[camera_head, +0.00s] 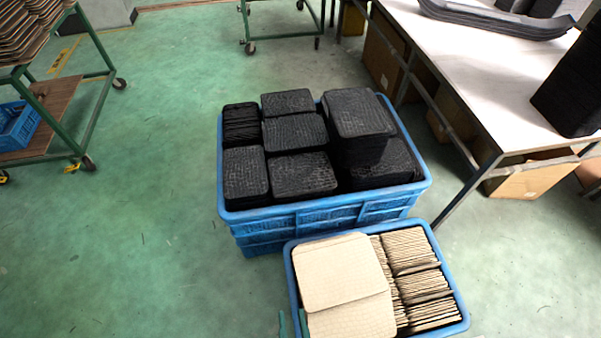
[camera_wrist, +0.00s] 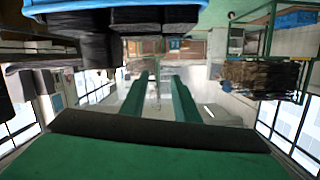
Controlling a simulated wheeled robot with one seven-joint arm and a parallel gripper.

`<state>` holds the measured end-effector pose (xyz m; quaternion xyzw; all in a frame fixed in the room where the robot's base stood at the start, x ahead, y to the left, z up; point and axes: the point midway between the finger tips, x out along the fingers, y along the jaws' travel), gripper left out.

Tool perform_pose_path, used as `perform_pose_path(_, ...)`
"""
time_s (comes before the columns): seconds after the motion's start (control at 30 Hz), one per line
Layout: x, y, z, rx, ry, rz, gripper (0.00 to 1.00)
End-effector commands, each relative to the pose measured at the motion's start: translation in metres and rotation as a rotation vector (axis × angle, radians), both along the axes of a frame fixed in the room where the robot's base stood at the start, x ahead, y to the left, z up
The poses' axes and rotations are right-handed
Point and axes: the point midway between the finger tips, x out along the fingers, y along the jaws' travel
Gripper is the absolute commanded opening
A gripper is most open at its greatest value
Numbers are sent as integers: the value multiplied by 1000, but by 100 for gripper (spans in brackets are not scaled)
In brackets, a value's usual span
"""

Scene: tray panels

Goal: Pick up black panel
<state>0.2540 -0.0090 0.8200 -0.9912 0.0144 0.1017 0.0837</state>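Several stacks of black panels (camera_head: 305,174) sit in a large blue crate (camera_head: 325,216) in the middle of the head view. The stack at the back right (camera_head: 358,112) stands tallest, above the rim. In the wrist view, which looks upside down, the black stacks (camera_wrist: 120,18) show along the top edge. My gripper (camera_wrist: 160,85) shows two green fingers apart with nothing between them. Its green fingertips (camera_head: 292,322) also show at the bottom of the head view, by the left side of the smaller crate and away from the black panels.
A smaller blue crate (camera_head: 444,259) with beige panels (camera_head: 340,272) stands in front of the large one. A white table (camera_head: 480,70) with black parts is at the right. A green cart (camera_head: 95,110) is at the left. Green floor (camera_head: 130,230) is clear between cart and crates.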

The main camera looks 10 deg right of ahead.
Motion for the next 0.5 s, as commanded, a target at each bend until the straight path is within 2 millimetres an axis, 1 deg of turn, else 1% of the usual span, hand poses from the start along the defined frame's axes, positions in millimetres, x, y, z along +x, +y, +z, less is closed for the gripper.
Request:
perform_pose_path(0.03,13,-5,-17,54,-15,-16,28)
perform_pose_path(0.1,30,-11,-40,141,-33,-40,28)
perform_pose_path(0.17,45,-16,-59,217,-49,-62,28)
perform_pose_path(0.2,56,-20,-71,268,-58,-76,28)
perform_pose_path(0.27,74,-27,-87,344,-76,-98,28)
perform_pose_path(0.3,86,-31,-98,395,-86,-112,28)
perform_pose_path(0.37,105,-37,-113,474,-103,-132,28)
perform_pose_path(0.4,119,-41,-122,526,-117,-146,28)
perform_pose_path(0.47,139,-48,-135,605,-135,-167,28)
perform_pose_path(0.5,154,-52,-143,659,-149,-180,28)
